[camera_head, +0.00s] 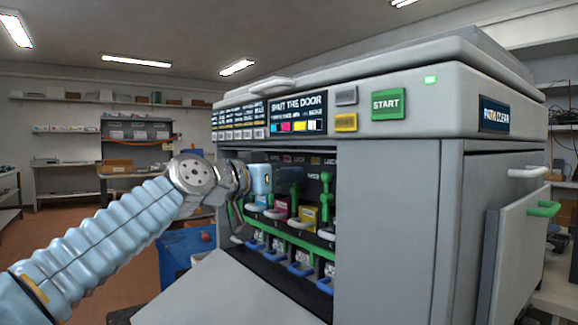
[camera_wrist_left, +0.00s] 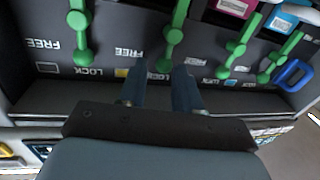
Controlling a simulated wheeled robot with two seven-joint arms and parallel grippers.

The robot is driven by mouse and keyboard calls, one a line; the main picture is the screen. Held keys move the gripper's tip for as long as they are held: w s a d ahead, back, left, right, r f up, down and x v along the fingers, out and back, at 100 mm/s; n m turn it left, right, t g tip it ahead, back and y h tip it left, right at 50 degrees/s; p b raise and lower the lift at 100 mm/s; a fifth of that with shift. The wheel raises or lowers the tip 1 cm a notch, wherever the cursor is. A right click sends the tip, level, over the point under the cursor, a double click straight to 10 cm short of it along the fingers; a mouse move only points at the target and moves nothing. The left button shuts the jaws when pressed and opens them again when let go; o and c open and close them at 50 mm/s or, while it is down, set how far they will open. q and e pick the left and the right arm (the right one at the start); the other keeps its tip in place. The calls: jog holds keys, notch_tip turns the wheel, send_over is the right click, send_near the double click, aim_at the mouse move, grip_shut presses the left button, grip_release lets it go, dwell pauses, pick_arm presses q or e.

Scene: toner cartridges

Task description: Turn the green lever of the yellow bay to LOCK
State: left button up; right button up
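My left gripper (camera_head: 288,178) reaches into the open front of the grey machine. In the left wrist view, its two dark blue fingers (camera_wrist_left: 161,72) stand apart with a gap between them. A green lever (camera_wrist_left: 175,36) beside the yellow square mark (camera_wrist_left: 121,73) has its end in line with that gap. I cannot tell whether a finger touches it. LOCK and FREE lettering shows upside down around it, with its end close to LOCK. In the head view the yellow cartridge (camera_head: 309,218) sits in its bay, and the gripper partly hides the levers. My right gripper is not in view.
Another green lever (camera_wrist_left: 79,28) stands to the left in the wrist view, and more stand to the right near a blue handle (camera_wrist_left: 294,75). The panel (camera_head: 300,115) above the opening reads SHUT THE DOOR. A lowered grey door (camera_head: 225,290) lies below the opening.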

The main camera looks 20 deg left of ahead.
pick_arm(q)
jog(key=shift+w+d, duration=0.35)
jog(key=shift+w, duration=0.3)
grip_shut()
jog(key=shift+w+a+n+p, duration=0.2)
jog(key=shift+a+n+p, duration=0.1)
jog(key=shift+n+p, duration=0.5)
grip_release()
